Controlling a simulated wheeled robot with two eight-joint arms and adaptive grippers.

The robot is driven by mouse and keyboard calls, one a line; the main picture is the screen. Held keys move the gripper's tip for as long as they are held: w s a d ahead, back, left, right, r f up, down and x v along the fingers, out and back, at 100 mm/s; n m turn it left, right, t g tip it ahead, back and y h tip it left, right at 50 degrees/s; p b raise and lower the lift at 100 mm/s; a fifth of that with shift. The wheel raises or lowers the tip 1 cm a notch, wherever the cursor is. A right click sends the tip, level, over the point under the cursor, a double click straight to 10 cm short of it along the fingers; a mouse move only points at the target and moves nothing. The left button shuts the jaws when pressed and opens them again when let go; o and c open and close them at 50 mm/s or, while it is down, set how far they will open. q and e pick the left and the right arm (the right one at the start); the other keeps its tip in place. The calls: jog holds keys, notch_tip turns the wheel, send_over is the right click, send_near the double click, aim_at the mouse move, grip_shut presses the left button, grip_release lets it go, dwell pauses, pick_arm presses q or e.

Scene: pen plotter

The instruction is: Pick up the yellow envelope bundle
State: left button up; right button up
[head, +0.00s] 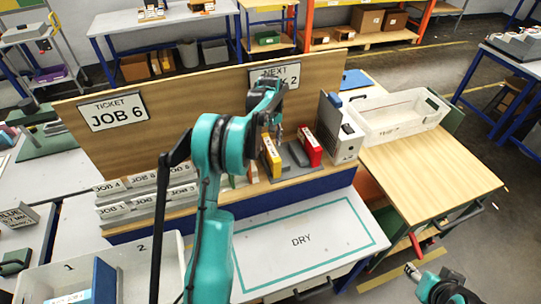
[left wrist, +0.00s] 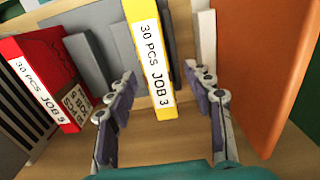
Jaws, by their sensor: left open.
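The yellow envelope bundle (head: 271,157) stands upright on a wooden shelf, beside grey dividers. In the left wrist view the yellow bundle (left wrist: 148,45) shows a white label reading "30 PCS JOB 3". My left gripper (left wrist: 163,82) is open, with one finger on each side of the bundle's near end; I cannot tell whether either finger touches it. In the head view my left gripper (head: 277,128) is partly hidden by its own arm, just above and behind the bundle. My right gripper (head: 413,271) is at the lower right, far from the bundle; its jaw state is unclear.
A red bundle (head: 309,147) stands right of the yellow one, also in the wrist view (left wrist: 45,85). A white-grey box (head: 340,135) and a white tray (head: 400,117) lie further right. A wooden ticket board (head: 200,88) rises behind. The "DRY" area (head: 315,255) is clear.

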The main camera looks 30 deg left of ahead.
aim_at(270, 147)
pick_arm(q)
jog(key=f, duration=0.5)
jog(key=shift+d+f, duration=0.2)
jog(key=shift+d, duration=0.1)
grip_shut()
